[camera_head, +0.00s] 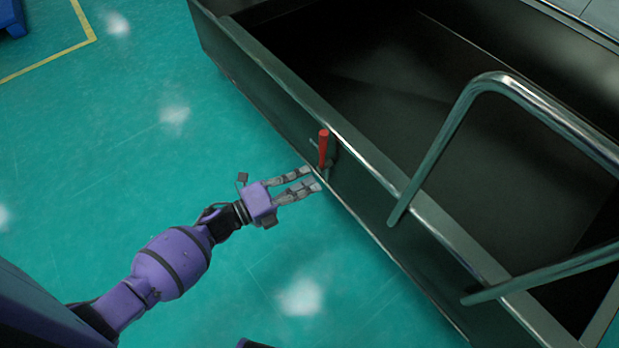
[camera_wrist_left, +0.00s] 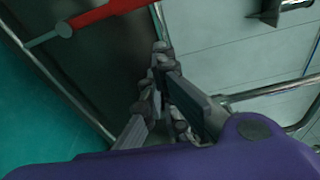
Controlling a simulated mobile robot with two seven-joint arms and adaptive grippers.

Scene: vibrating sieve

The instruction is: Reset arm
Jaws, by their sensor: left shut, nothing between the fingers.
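My left gripper (camera_head: 312,178) is shut and empty. It is at the outer side wall of the dark metal sieve (camera_head: 290,105), just below and left of a red lever handle (camera_head: 323,148). In the left wrist view the gripper's fingers (camera_wrist_left: 160,62) come together near the middle, and the red handle (camera_wrist_left: 105,14) shows at the upper left, apart from the fingertips. In the head view I cannot tell whether the fingers touch the wall. My right gripper is not in view.
A bent metal tube rail (camera_head: 500,82) rises from the sieve's near rim on the right. The teal floor (camera_head: 120,150) left of the sieve is clear around my left arm. A yellow floor line (camera_head: 50,64) and a blue object (camera_head: 12,18) are at the upper left.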

